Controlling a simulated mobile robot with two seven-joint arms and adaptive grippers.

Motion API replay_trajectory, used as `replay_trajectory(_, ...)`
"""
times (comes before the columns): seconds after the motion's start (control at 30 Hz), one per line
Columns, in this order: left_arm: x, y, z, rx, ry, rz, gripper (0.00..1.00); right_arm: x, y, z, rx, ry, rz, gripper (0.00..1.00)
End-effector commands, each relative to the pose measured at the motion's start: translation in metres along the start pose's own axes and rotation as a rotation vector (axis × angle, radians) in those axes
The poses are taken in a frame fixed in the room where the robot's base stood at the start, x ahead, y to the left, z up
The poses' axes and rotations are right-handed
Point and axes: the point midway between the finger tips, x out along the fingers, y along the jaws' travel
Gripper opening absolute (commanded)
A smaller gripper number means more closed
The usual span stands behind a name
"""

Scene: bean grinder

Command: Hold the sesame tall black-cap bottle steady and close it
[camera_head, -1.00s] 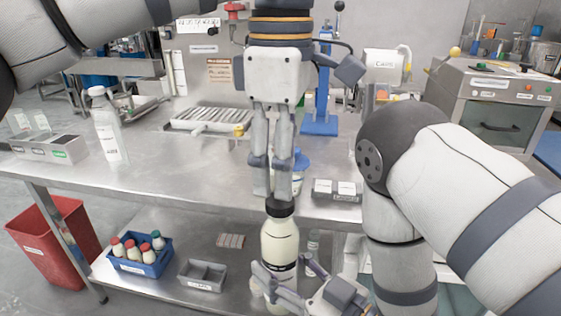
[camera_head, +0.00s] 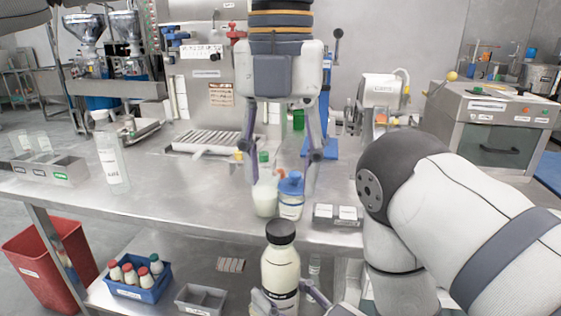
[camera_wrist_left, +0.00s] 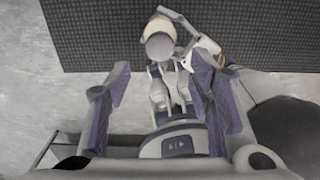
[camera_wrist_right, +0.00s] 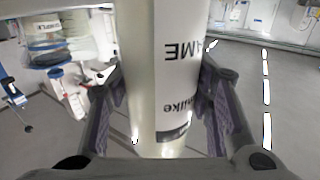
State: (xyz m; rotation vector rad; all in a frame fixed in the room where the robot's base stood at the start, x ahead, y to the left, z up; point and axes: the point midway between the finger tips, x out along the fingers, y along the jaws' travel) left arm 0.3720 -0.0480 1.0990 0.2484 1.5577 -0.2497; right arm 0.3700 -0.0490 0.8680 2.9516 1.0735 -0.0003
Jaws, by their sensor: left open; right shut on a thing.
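The sesame bottle (camera_head: 280,268) is tall, cream-white and upright, with its black cap (camera_head: 280,232) on top. How tightly the cap sits cannot be told. My right gripper (camera_head: 288,300) is shut around the bottle's lower body. In the right wrist view the bottle (camera_wrist_right: 178,75) stands between the fingers, with part of its lettering showing. My left gripper (camera_head: 281,182) hangs above and beyond the cap, fingers spread and empty. In the left wrist view the cap (camera_wrist_left: 160,46) lies ahead of the open fingers, apart from them.
A green-capped bottle (camera_head: 265,198) and a blue-lidded jar (camera_head: 291,198) stand on the steel table (camera_head: 180,200) behind the bottle. A clear bottle (camera_head: 112,160) stands at left. Below are a blue crate (camera_head: 138,286) of small bottles, a grey tray (camera_head: 200,298) and a red bin (camera_head: 45,265).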

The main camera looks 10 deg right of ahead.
Motion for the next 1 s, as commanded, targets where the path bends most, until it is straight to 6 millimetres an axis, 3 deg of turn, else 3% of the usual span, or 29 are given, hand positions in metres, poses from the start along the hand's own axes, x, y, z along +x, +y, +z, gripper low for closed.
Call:
replay_trajectory(0.5,0.072,0.001,0.000,0.000,-0.001,0.001,0.48,0.000,0.000,-0.002,-0.001,0.004,0.000,0.00)
replay_trajectory(0.87,0.078,0.001,0.000,0.000,-0.002,0.000,0.48,0.000,0.000,-0.002,-0.001,0.004,0.000,0.00)
replay_trajectory(1.0,0.078,0.000,0.000,0.001,-0.002,0.000,0.21,0.000,0.000,-0.002,-0.001,0.004,0.000,0.00)
